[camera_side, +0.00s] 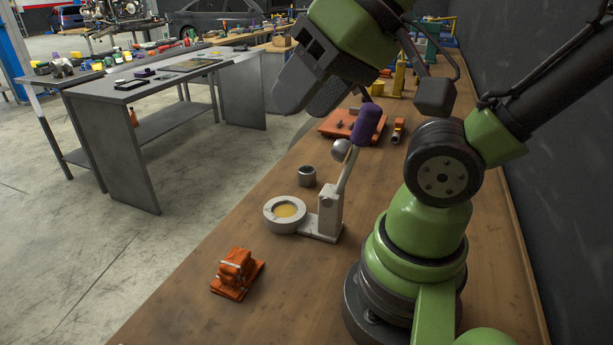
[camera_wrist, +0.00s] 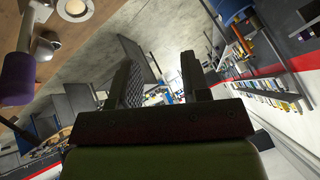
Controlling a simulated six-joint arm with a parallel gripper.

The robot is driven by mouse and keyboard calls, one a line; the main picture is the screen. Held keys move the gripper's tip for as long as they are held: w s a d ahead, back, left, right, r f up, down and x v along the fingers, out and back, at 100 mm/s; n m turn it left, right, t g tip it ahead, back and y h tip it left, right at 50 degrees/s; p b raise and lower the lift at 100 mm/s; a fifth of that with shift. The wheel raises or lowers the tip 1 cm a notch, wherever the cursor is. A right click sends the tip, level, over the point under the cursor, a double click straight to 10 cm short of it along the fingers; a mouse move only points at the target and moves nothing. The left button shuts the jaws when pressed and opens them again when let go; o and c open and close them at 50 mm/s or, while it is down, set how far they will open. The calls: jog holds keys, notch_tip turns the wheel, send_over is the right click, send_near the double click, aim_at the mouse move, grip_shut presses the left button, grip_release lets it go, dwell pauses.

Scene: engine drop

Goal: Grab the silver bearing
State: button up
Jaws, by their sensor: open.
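The silver bearing (camera_side: 307,176) is a small grey metal cylinder with an open top. It stands upright on the wooden bench in the side view, just behind a white press-like fixture (camera_side: 328,215). My gripper (camera_side: 308,104) is open and empty, high above the bench and well up from the bearing. In the wrist view my gripper (camera_wrist: 158,72) has its two dark fingers apart with nothing between them.
The fixture has a round cup (camera_side: 270,222) with a yellowish centre and a tilted lever with a purple handle (camera_side: 366,124) rising near the bearing. An orange part (camera_side: 237,272) lies at the front. An orange plate (camera_side: 340,127) lies behind.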

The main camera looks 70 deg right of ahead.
jog(key=shift+o, duration=0.4)
jog(key=o, duration=0.6)
